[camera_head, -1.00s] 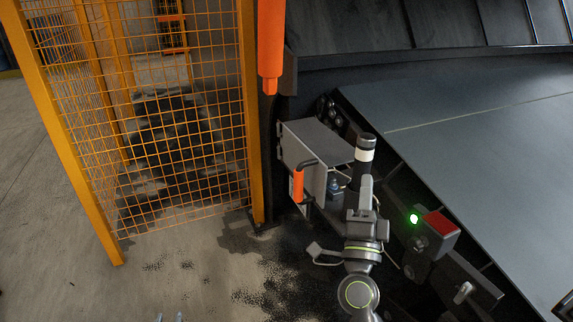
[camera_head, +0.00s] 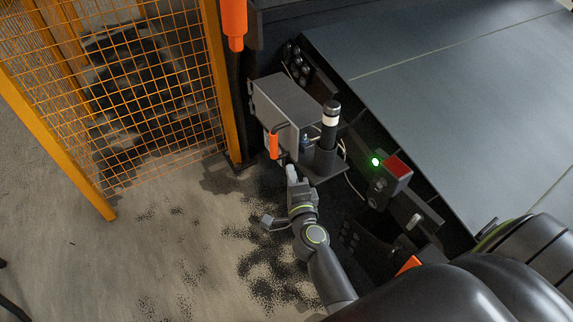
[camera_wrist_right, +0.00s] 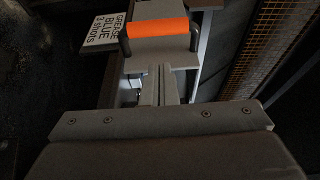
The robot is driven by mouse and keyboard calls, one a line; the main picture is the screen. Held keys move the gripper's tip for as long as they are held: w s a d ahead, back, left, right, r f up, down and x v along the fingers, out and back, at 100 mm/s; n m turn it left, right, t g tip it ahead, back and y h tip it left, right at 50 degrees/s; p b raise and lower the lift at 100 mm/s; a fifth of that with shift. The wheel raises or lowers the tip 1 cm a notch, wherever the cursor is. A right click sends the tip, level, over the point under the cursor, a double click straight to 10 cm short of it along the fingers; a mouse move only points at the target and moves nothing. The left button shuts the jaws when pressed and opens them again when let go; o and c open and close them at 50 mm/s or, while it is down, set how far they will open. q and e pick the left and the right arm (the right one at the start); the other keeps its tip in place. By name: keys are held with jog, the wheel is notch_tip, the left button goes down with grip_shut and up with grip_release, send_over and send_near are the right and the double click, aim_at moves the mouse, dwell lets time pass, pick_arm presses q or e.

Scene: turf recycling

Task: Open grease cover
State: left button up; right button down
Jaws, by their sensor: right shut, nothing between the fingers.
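The grease box (camera_head: 288,97) is a grey metal housing beside the machine's side frame. An upright orange handle (camera_head: 274,146) with dark ends is at its front left. In the right wrist view the orange handle (camera_wrist_right: 157,28) lies across the top, near a label reading grease, blue, shots (camera_wrist_right: 105,32). I cannot tell whether the cover is ajar. My right gripper (camera_head: 291,173) is shut and empty, just below and right of the handle. Its fingers (camera_wrist_right: 159,72) point at the grey surface below the handle; contact is unclear. My left gripper is out of view.
A black post with a white band (camera_head: 330,125) stands right of the box. A small bluish fitting (camera_head: 306,141) sits between them. A red block with a green light (camera_head: 397,167) is further right. An orange mesh fence (camera_head: 150,100) stands left.

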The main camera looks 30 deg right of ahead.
jog(key=x, duration=0.8)
jog(key=shift+b, duration=0.45)
jog(key=shift+w+d, duration=0.1)
jog(key=shift+w, duration=0.05)
